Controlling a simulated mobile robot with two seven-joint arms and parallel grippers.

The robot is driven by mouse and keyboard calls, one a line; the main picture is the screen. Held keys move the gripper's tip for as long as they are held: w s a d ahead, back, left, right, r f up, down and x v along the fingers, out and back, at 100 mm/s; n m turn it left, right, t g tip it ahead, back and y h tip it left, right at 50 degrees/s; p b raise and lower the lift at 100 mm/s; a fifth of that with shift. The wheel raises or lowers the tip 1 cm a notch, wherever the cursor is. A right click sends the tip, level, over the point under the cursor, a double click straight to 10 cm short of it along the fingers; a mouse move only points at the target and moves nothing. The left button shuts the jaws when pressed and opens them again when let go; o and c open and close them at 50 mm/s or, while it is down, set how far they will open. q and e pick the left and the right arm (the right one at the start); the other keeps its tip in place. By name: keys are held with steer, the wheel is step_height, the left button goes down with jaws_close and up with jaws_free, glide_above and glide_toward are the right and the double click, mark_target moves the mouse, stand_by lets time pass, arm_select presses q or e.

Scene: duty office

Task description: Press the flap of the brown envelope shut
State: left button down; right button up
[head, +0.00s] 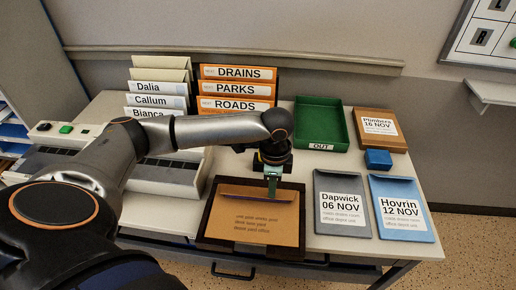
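The brown envelope (252,222) lies in a dark shallow tray (207,216) at the front middle of the desk, with small print facing up. Its flap (240,192) is at the far edge and shows a darker band. My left gripper (272,191) points down over the flap, right of its middle. Its teal fingertips look close together, with nothing visible between them. Whether they touch the flap is hard to tell. The gripper and wrist hide a small part of the flap. My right gripper is not in view.
A green OUT tray (320,122), a brown Plumbers packet (379,127) and a blue block (378,159) stand at back right. Grey Dapwick (342,180) and blue Hovrin (400,185) envelopes lie right of the dark tray. Orange files (237,88) and white folders (158,88) stand behind.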

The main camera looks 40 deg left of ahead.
arm_select(q)
steer(key=shift+f, duration=1.05)
stand_by(0.4)
step_height(320, 180, up, 7)
steer(key=p, duration=0.7)
steer(key=shift+f+p, duration=0.2)
steer(key=shift+p, duration=0.1)
step_height(320, 180, up, 2)
steer(key=shift+r+p, duration=0.2)
steer(key=shift+p, duration=0.5)
